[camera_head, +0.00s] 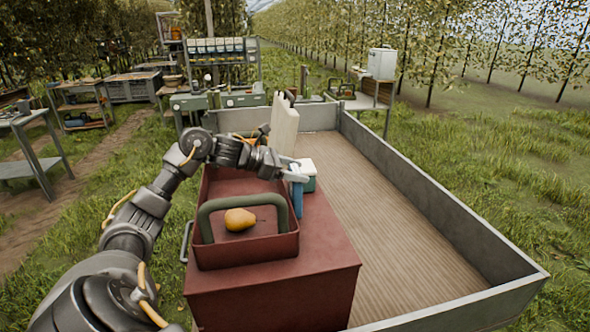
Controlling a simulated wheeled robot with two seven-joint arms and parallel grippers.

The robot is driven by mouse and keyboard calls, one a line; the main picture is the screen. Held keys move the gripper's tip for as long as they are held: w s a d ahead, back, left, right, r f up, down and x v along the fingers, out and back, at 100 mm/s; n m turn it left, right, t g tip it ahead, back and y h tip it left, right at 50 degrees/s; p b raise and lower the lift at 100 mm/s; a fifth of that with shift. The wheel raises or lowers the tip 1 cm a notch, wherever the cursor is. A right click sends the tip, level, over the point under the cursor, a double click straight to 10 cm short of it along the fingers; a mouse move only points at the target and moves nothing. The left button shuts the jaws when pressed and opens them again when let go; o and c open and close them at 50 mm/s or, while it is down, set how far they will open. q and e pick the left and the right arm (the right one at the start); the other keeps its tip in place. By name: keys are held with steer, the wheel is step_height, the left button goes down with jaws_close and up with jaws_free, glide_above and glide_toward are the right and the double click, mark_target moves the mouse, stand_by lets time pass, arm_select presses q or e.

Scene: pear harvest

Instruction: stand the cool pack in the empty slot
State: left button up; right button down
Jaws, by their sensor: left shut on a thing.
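My left gripper (294,176) reaches in from the left over the red chest and is shut on the blue cool pack (297,200). The cool pack hangs upright below the fingers, by the right side of the red tray. A small green box with a white top (306,184) is just behind and to the right of the pack. Whether the pack touches the box or the chest top is hard to tell. I cannot make out an empty slot. My right gripper is out of view.
Pale upright boards (284,128) stand behind. The wooden trailer bed (395,240) at right is clear, bounded by a grey wall (440,200).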

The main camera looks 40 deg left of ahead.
arm_select(q)
steer(key=shift+f, duration=0.2)
steer(key=shift+f, duration=0.1)
steer(key=o, duration=1.5)
steer(key=shift+o, duration=0.2)
